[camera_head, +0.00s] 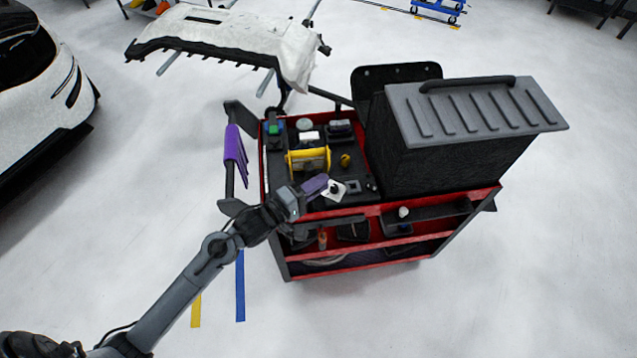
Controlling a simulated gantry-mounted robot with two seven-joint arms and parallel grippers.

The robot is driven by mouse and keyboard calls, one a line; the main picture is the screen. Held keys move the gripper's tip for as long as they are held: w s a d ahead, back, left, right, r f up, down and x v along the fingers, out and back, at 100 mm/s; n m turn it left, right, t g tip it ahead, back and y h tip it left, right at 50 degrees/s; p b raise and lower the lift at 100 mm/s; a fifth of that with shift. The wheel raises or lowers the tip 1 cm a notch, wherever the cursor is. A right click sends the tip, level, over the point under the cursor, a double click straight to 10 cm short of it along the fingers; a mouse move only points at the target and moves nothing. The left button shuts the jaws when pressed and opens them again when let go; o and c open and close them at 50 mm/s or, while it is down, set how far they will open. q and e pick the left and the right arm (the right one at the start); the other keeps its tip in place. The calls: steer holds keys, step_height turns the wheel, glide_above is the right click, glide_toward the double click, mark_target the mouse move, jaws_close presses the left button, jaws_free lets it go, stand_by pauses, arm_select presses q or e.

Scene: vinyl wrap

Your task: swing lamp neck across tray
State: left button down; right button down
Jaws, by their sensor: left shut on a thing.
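A red and black tool cart stands in the middle, with a dark top tray (277,182) that has a red rim. A yellow-framed object (307,160), which may be the lamp, sits on the tray. I cannot clearly make out a lamp neck. My left gripper (300,194) reaches over the tray's front edge and is shut on a small purple piece (315,184). A white flat piece with a dark knob (334,190) lies just right of it; I cannot tell whether they touch. My right gripper is not in view.
A large grey-lidded black box (460,150) fills the cart's right side. Small items, including a green-and-blue one (273,128), line the tray's back. A purple cloth (235,155) hangs at the cart's left. A white bumper (230,40) stands behind. Open floor lies in front.

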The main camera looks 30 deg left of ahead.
arm_select(q)
steer(key=c, duration=1.2)
jaws_free()
steer(key=v, duration=1)
steer(key=shift+s+a+p, duration=0.15)
steer(key=shift+s+p, duration=0.25)
steer(key=shift+p, duration=0.05)
